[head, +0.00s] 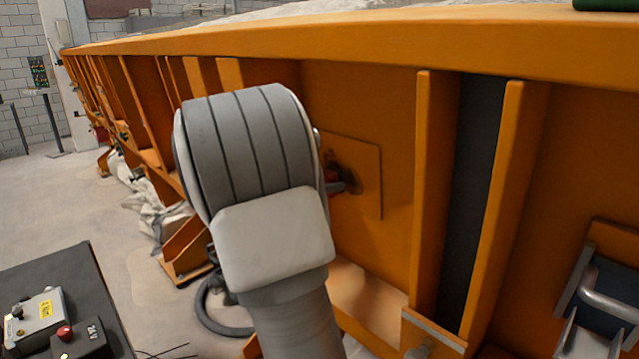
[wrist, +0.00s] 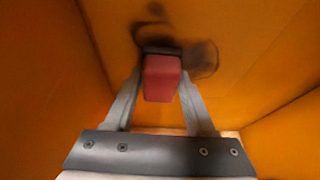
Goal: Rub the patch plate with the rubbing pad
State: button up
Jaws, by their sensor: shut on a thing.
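The patch plate (head: 366,200) is an orange square on the side of the orange sandbed, partly hidden behind my arm in the head view. It has dark smudges near its middle, which also show on the plate in the wrist view (wrist: 205,58). The rubbing pad (wrist: 162,78) is a red block with a dark far edge. My gripper (wrist: 161,92) is shut on it, one finger on each side. The pad's dark edge is at the smudges, and seems to touch the plate.
An orange upright rib (head: 428,190) stands right of the plate, and the sandbed's long top rail (head: 330,38) runs above. A dark table (head: 95,285) with a control box (head: 35,318) is at lower left. Pale floor lies open at left.

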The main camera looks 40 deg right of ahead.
aim_at(365, 177)
jog(key=shift+s+d+b, duration=0.25)
jog(key=shift+s+b, duration=0.1)
jog(key=shift+s, duration=1.7)
jog(key=shift+s+d+b, duration=0.2)
jog(key=shift+s+b, duration=0.15)
jog(key=shift+s, duration=1.65)
jog(key=shift+s+a+r+p, duration=0.1)
jog(key=shift+a+r+p, duration=0.1)
jog(key=shift+r+p, duration=0.85)
jog(key=shift+w+a+p, duration=0.2)
jog(key=shift+w+p, duration=0.65)
jog(key=shift+w, duration=1.2)
jog(key=shift+w+a+p, duration=0.15)
jog(key=shift+w+p, duration=0.65)
jog(key=shift+w, duration=1.25)
jog(key=shift+w+a+r+p, duration=0.1)
jog(key=shift+a+r+p, duration=0.1)
jog(key=shift+r+p, duration=1)
jog(key=shift+s+d+f+b, duration=0.1)
jog(key=shift+s+d+b, duration=0.05)
jog(key=shift+s, duration=1.25)
jog(key=shift+s+d+f+b, duration=0.1)
jog(key=shift+s+d+b, duration=0.1)
jog(key=shift+s, duration=1.2)
jog(key=shift+s+d+f+b, duration=0.1)
jog(key=shift+s+b, duration=0.05)
jog(key=shift+s, duration=1.25)
